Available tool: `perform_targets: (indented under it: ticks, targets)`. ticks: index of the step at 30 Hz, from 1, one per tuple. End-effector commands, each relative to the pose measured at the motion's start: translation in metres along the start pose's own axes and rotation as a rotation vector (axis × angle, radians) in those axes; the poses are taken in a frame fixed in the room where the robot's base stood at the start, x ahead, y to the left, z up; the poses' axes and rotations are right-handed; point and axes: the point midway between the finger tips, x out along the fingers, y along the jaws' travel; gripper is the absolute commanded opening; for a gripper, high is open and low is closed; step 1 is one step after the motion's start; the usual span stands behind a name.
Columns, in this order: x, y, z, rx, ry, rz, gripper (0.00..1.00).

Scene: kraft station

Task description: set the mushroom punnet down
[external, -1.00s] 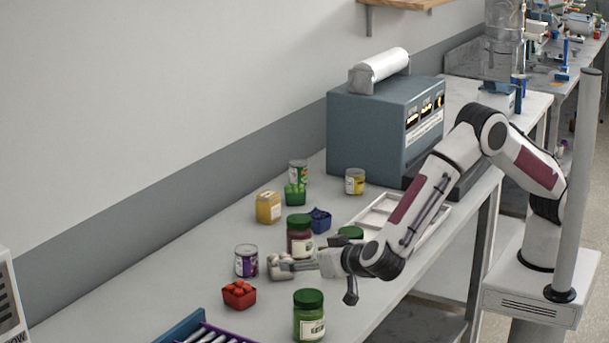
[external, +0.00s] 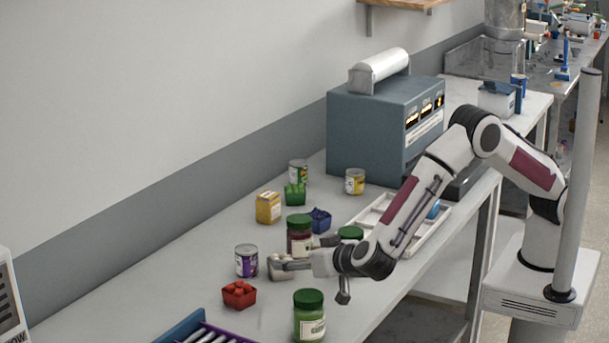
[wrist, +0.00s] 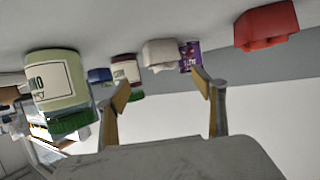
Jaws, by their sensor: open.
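The pale mushroom punnet (external: 275,269) is on the grey bench, between the purple-labelled can and the dark red jar. In the wrist view, which is tipped upside down, the punnet (wrist: 160,53) appears beyond the fingertips, against the bench surface. My gripper (wrist: 163,84) is open, with its two fingers spread and a gap visible between them and the punnet.
A purple-labelled can (external: 246,261) and a red punnet (external: 239,294) stand left of the punnet. A dark red jar (external: 299,241) is behind my gripper. A green-lidded jar (external: 309,316) stands in front. A white divided tray (external: 438,221) lies to the right, partly behind my arm.

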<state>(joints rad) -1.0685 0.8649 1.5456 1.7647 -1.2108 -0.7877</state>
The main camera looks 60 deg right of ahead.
Motion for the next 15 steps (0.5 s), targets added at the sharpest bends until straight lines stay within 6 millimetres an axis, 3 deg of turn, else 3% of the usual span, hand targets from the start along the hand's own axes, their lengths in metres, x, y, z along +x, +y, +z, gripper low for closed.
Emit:
perform_targets:
  ticks: [5,15]
  targets:
    - [0.005,-0.001,0.001,-0.001,0.000,0.001,0.69]
    - [0.040,-0.006,0.004,-0.001,0.000,0.002,0.69]
